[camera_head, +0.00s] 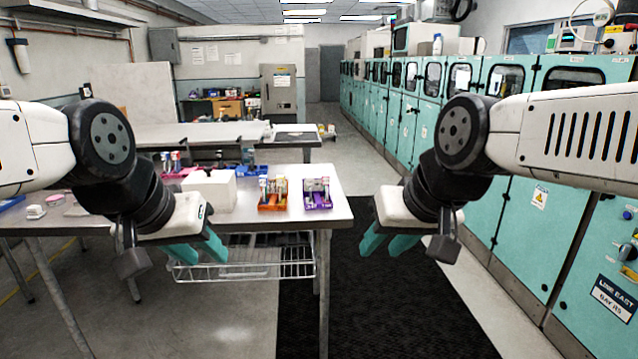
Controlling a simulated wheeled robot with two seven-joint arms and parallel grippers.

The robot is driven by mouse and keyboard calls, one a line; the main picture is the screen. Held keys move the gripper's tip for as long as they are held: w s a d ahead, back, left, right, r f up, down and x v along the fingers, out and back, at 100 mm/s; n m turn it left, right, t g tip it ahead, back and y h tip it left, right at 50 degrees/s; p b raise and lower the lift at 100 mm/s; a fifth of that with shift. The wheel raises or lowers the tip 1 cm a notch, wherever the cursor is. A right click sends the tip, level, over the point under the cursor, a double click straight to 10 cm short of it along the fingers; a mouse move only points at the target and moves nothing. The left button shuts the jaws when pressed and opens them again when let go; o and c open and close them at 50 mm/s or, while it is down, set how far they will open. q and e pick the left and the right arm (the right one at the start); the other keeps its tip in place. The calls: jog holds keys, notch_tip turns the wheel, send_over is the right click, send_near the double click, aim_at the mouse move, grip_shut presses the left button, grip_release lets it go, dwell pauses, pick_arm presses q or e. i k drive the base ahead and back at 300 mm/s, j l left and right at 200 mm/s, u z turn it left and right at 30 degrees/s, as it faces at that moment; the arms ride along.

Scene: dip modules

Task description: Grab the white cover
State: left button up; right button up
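The white cover (222,187) is a plain white box shape on the metal table, left of an orange tray. My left gripper (199,252) has its teal fingers apart and empty. In the picture it is just below the cover, in front of the table's front edge, and the hand hides part of the cover's lower left. My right gripper (388,245) also has its teal fingers apart and empty. It is to the right of the table, over the dark floor mat. What is under the cover is hidden.
The metal table (337,212) also holds the orange tray (272,206) and a purple tray (318,204), both with small modules. A pink tray (184,171) and small bottles are behind the cover. A wire basket (265,270) hangs below. Teal cabinets (520,225) line the right.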

aim_at(218, 187)
jog(key=i+j+u, duration=0.15)
jog(key=i+u, duration=0.6)
jog(key=i, duration=0.25)
jog(key=i+l+u, duration=0.2)
jog(key=i+u, duration=0.2)
jog(key=i, duration=0.15)
